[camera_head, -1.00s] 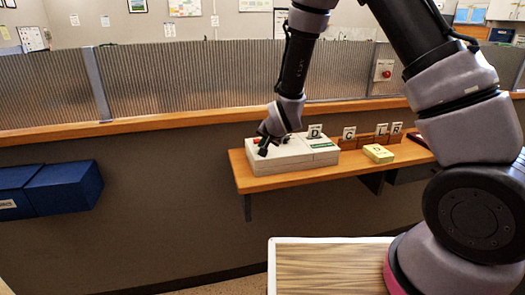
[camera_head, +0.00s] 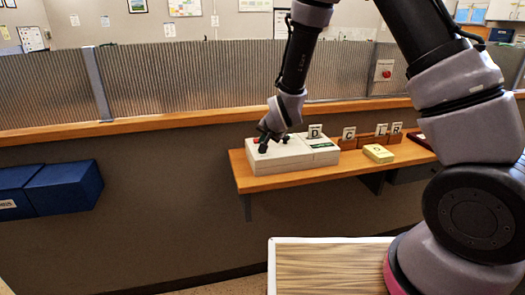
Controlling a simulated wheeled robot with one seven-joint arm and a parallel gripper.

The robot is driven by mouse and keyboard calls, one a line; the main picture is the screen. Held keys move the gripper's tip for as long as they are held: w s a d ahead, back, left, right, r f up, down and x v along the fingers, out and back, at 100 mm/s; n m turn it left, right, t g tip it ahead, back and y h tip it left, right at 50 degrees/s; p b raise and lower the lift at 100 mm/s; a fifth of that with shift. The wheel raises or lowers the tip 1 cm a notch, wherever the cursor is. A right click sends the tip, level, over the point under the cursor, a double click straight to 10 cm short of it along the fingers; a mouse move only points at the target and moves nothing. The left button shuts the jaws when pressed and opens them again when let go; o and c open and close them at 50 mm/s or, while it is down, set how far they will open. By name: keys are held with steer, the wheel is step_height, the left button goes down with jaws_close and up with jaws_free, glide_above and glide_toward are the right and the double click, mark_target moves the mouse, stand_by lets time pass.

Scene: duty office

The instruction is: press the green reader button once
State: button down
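The reader is a white box (camera_head: 285,161) on the wooden shelf, with a dark green label strip (camera_head: 322,146) on its right part. A small red spot (camera_head: 256,141) shows on its top at the left, beside my gripper. My gripper (camera_head: 265,147) points down over the left part of the reader's top, with its dark fingertips at or just above the surface. I cannot tell whether it touches. The green button cannot be made out; the gripper may hide it. The fingers are too small to tell whether they are open or shut.
Letter cards (camera_head: 349,133) stand in holders along the back of the shelf (camera_head: 290,179). A yellow block (camera_head: 378,153) lies right of the reader. A ribbed glass partition (camera_head: 190,85) rises behind. Blue boxes (camera_head: 65,187) are on the left, and a wood-topped surface (camera_head: 325,268) is in front.

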steer(key=shift+r, duration=0.1)
steer(key=shift+r, duration=2.45)
